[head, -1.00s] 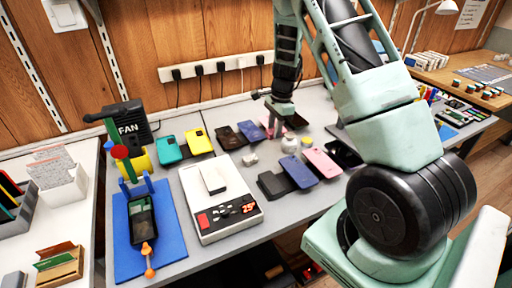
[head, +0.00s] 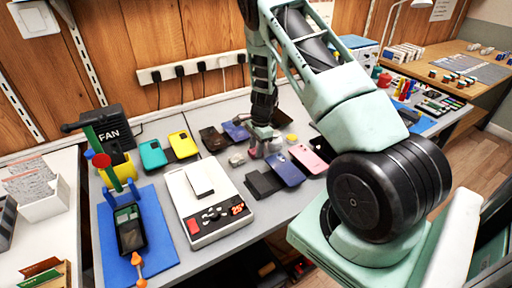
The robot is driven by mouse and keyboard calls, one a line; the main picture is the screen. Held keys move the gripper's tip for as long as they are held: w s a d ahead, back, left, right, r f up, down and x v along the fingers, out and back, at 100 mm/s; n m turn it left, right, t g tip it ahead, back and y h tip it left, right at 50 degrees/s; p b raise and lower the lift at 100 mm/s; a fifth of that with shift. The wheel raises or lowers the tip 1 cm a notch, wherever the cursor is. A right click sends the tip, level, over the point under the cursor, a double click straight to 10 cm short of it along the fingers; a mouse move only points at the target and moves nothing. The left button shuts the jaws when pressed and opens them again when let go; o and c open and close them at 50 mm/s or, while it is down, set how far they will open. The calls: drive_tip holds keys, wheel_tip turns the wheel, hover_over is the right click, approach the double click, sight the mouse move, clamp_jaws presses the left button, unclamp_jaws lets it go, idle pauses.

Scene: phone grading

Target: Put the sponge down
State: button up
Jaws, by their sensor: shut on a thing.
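My gripper (head: 264,150) is low over the grey bench, among the phones and small items near its middle. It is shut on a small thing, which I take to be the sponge. The fingers and the small size hide most of it, so its shape and whether it touches the bench cannot be told. A small pale lump (head: 237,159) lies just left of the gripper. A small yellow item (head: 292,138) lies to its right.
Dark and blue phones (head: 287,168) and a pink phone (head: 308,158) lie in front and right. A white scale (head: 212,215) and a blue mat (head: 157,232) lie nearer.

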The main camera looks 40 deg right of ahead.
drive_tip(key=shift+f, duration=0.15)
drive_tip(key=o, duration=0.9)
drive_tip(key=shift+o, duration=0.2)
